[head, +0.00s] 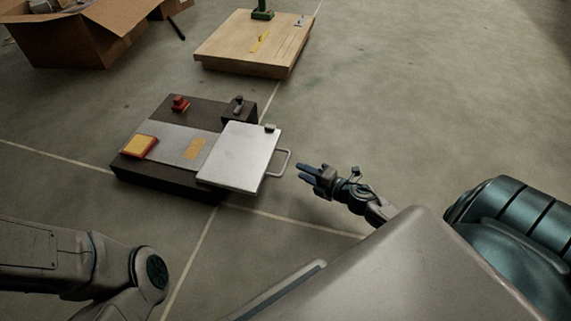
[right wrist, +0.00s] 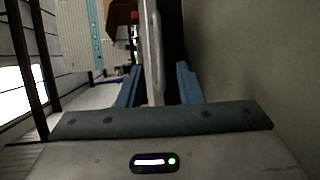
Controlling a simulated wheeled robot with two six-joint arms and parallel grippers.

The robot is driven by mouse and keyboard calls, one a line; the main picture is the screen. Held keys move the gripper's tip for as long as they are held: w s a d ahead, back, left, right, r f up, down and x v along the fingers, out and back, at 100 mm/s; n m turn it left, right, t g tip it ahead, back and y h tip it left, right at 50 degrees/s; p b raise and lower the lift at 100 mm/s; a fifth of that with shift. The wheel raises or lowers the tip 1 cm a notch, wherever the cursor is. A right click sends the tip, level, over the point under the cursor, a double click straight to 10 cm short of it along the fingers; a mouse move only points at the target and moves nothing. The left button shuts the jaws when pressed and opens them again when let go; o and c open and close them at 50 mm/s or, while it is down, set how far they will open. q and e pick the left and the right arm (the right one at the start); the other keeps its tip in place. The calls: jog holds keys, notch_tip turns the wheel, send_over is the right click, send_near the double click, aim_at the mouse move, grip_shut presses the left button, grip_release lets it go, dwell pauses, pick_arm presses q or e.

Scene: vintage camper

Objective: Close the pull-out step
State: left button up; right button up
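The pull-out step (head: 240,157) is a flat silver plate that sticks out past the right side of a low dark unit (head: 160,180) on the floor. A pale looped handle (head: 286,163) is on its right edge. My right gripper (head: 305,173) is just right of the handle, its blue fingers apart and pointing at it. In the right wrist view the gripper (right wrist: 158,86) is open, with a pale upright bar (right wrist: 152,45), which looks like the handle, in line with the gap. I cannot tell whether they touch. My left arm shows at lower left, but its gripper is out of view.
The unit bears a red knob (head: 180,103), a yellow-topped block (head: 139,146) and a dark fitting (head: 238,107). A wooden board (head: 240,45) with a green item lies behind. An open cardboard box (head: 70,40) stands at back left. The floor to the right is clear.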

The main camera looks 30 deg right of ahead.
aim_at(285, 164)
jog(key=b+x, duration=0.1)
jog(key=x, duration=0.7)
jog(key=shift+a, duration=0.1)
grip_shut()
